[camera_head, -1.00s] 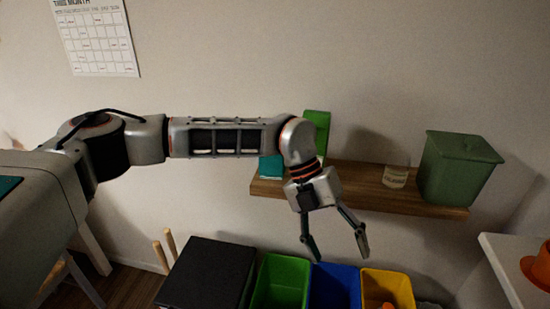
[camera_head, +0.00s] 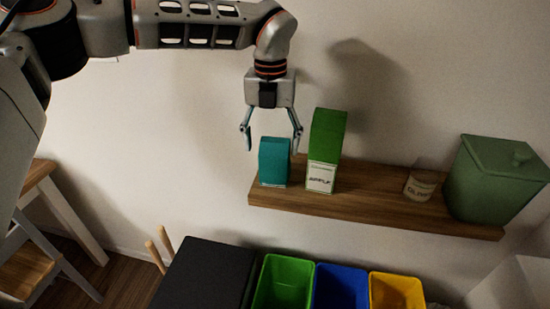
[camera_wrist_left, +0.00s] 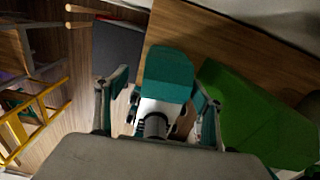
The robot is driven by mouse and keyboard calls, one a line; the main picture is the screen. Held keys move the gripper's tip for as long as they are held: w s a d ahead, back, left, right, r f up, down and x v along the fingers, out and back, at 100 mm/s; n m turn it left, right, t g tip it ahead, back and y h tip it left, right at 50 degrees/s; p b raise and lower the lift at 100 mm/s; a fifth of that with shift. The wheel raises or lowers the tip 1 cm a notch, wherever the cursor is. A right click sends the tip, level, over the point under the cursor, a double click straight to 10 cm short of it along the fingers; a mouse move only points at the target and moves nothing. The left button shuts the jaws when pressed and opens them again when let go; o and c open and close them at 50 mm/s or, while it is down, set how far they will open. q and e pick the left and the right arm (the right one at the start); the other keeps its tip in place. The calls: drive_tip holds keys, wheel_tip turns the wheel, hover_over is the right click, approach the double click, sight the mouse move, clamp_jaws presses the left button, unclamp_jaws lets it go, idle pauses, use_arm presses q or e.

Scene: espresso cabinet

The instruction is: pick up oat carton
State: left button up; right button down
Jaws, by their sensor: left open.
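A teal carton (camera_head: 274,161), the likely oat carton, stands upright on the left end of the wooden shelf (camera_head: 375,207); its label is unreadable. A taller green carton (camera_head: 326,143) marked "APPLE" stands just right of it. My left gripper (camera_head: 272,148) points down, open and empty, with its fingers on either side of the teal carton's top. In the left wrist view the teal carton (camera_wrist_left: 166,66) sits between the open fingers (camera_wrist_left: 160,84), and the green carton (camera_wrist_left: 255,115) is close to the right finger. Whether a finger touches either carton cannot be told. My right gripper is not in view.
A small labelled jar (camera_head: 419,187) and a green lidded canister (camera_head: 495,183) stand at the shelf's right. Below are a black box top (camera_head: 205,275) and green (camera_head: 284,283), blue (camera_head: 341,288) and yellow bins (camera_head: 397,290). The wall is close behind the shelf.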

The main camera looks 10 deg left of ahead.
sight(275, 168)
use_arm(q)
drive_tip(key=shift+s+d+f, duration=0.1)
drive_tip(key=shift+s+f, duration=0.05)
drive_tip(key=shift+f, duration=0.3)
drive_tip(key=shift+s+d+f, duration=0.1)
drive_tip(key=shift+s+f, duration=0.05)
drive_tip(key=shift+f, duration=0.3)
drive_tip(key=f, duration=0.3)
drive_tip(key=f+p, duration=0.1)
drive_tip(key=shift+s+d+f, duration=0.15)
drive_tip(key=shift+d, duration=0.15)
drive_tip(key=shift+f, duration=0.5)
drive_tip(key=c, duration=1.2)
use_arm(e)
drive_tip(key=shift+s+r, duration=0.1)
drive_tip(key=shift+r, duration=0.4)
